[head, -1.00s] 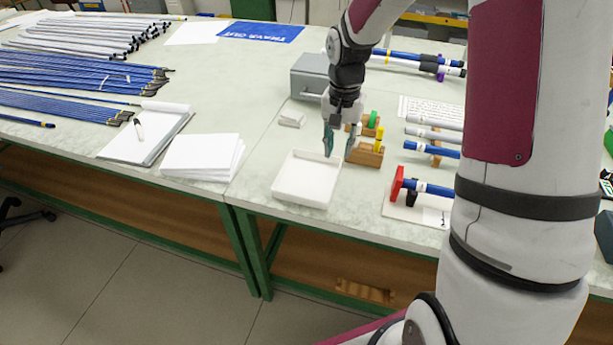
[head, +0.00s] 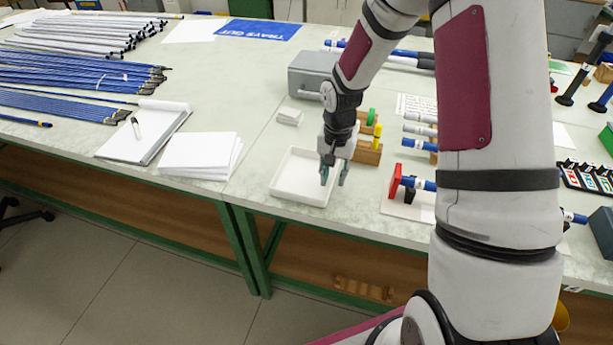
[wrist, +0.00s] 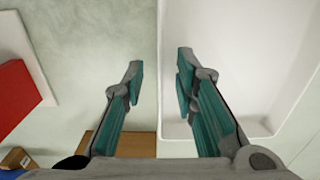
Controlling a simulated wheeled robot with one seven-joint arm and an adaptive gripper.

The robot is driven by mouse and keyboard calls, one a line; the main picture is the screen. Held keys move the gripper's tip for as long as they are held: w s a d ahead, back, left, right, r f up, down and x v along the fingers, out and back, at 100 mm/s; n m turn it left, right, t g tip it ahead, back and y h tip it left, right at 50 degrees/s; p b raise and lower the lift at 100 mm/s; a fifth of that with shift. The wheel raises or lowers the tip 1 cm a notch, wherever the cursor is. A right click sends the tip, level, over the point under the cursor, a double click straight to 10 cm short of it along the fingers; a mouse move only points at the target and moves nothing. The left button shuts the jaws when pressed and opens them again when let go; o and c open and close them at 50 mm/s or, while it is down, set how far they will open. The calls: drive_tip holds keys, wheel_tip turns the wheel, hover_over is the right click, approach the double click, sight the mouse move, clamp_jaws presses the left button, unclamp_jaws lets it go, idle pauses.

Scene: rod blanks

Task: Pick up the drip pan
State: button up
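The drip pan is a shallow white rectangular tray (head: 291,188) near the front edge of the table in the head view. In the wrist view the white pan (wrist: 250,125) fills the right side. My gripper (head: 334,182) is at the pan's right side, pointing down. In the wrist view my gripper (wrist: 158,75) is open and empty. Its left finger is outside the pan over the table, and its right finger is over the pan's inside. I cannot tell whether either finger touches the pan.
A red block (head: 395,182) on a white plate stands to the right. Wooden blocks (head: 369,154) with coloured pegs are just behind my gripper. A grey box (head: 311,75) is farther back. White papers (head: 200,155) lie left of the pan, with clear table between.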

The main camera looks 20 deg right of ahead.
clamp_jaws()
